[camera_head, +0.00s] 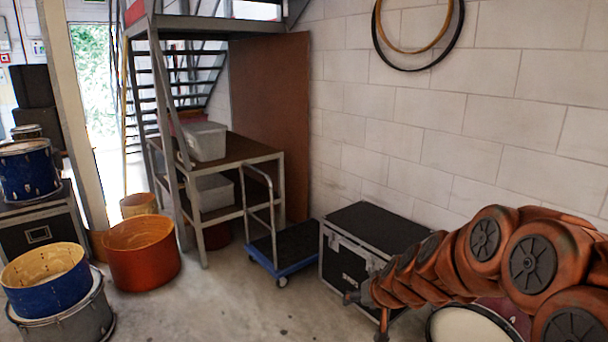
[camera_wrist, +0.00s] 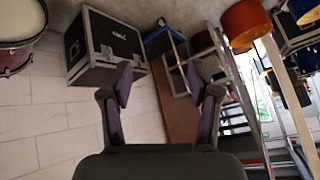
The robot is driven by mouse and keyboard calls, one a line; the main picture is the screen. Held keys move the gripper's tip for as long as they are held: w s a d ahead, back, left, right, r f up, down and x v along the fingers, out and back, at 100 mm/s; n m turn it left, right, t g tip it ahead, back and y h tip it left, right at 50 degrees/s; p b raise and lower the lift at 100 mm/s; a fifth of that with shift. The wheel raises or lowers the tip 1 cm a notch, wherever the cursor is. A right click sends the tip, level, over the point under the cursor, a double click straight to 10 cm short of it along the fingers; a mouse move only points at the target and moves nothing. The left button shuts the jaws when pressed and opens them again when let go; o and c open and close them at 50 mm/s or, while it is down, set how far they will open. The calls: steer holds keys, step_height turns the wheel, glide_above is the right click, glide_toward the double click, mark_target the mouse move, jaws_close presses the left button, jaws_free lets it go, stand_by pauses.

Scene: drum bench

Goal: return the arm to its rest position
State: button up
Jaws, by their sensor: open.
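My arm, orange with dark round joint caps, reaches in from the right edge of the head view and ends in front of a black flight case (camera_head: 375,235). My gripper (camera_wrist: 160,84) shows in the wrist view with its two dark fingers spread wide apart. Nothing is between the fingers. In the head view the arm's far end is small and partly hidden by its own links. The wrist view is turned over, with the floor objects along its top and the block wall low at left. The flight case (camera_wrist: 105,45) also shows there.
A drum (camera_head: 465,325) stands partly hidden behind my arm. A blue trolley (camera_head: 285,245) stands left of the case, beside a metal-framed shelf (camera_head: 255,157) with grey bins. An orange drum shell (camera_head: 142,255) and a blue one (camera_head: 45,280) stand further left. Mid-floor is clear.

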steer(key=s+a+r+n+g, duration=0.1)
steer(key=s+a+r+g, duration=0.15)
steer(key=s, duration=0.75)
steer(key=s+d+r+g+h, duration=0.1)
steer(key=s+d+g, duration=0.1)
steer(key=s, duration=0.8)
steer(key=s+d+g+h, duration=0.1)
steer(key=s+d+g, duration=0.1)
steer(key=s, duration=0.8)
steer(key=s+d+r+g, duration=0.1)
steer(key=s+d+g, duration=0.1)
steer(key=s, duration=0.9)
steer(key=shift+d+r+m+h+p, duration=0.3)
steer(key=shift+m+h+p, duration=0.1)
steer(key=shift+p, duration=0.05)
steer(key=shift+g, duration=0.25)
